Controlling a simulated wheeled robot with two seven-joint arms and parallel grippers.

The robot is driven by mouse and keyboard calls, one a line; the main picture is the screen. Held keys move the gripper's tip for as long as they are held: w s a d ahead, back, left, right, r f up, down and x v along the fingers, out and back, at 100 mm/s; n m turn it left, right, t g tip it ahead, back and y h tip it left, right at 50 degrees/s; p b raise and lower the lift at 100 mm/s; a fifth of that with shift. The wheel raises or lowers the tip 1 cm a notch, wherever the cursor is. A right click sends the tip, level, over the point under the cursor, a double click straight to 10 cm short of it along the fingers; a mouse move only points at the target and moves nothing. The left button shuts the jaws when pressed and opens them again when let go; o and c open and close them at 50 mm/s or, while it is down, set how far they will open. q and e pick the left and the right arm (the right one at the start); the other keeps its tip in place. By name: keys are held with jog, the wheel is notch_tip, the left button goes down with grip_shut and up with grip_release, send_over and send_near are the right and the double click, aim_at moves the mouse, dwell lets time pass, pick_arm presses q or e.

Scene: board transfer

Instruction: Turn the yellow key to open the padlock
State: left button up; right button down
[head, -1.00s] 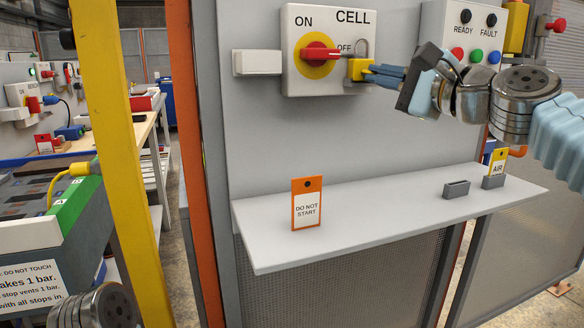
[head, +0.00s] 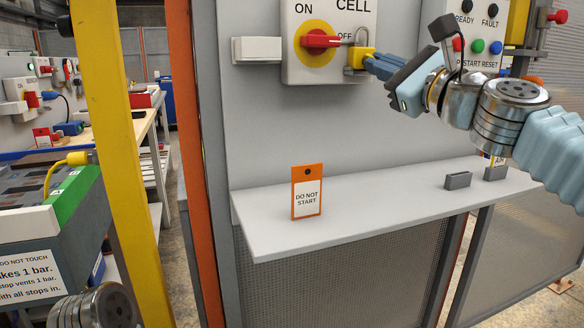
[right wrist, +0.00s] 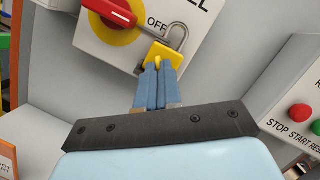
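The yellow padlock (head: 362,58) hangs by its grey shackle (right wrist: 178,38) at the OFF side of the red switch handle (head: 320,41). The handle sits on a yellow disc and points at OFF. My right gripper (right wrist: 157,70) is at the padlock's face, its two blue fingers close together on the yellow key (right wrist: 157,62). Only a little of the key shows between the fingertips. The wrist is rolled, and the padlock looks tilted in the right wrist view. I cannot tell whether the shackle is released. My left gripper is out of view; only my left arm's metal joint shows at lower left.
A grey shelf (head: 270,240) juts out below, with an orange DO NOT START tag (head: 307,192) standing on it and small grey holders at right. Push buttons (head: 478,46) are right of my gripper. A yellow post (head: 115,150) stands at left.

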jog(key=shift+m, duration=0.5)
jog(key=m+t+h, duration=0.1)
jog(key=m, duration=0.1)
jog(key=m+h+b, duration=0.1)
jog(key=m, duration=0.2)
jog(key=shift+a+t, duration=0.1)
jog(key=shift+t, duration=0.3)
jog(key=shift+f, duration=0.1)
jog(key=m+h, duration=0.1)
jog(key=m, duration=0.2)
jog(key=shift+s+a+b, duration=0.1)
jog(key=shift+a+b, duration=0.05)
jog(key=shift+b, duration=0.2)
jog(key=c, duration=1.2)
grip_release()
jog(key=shift+t, duration=0.3)
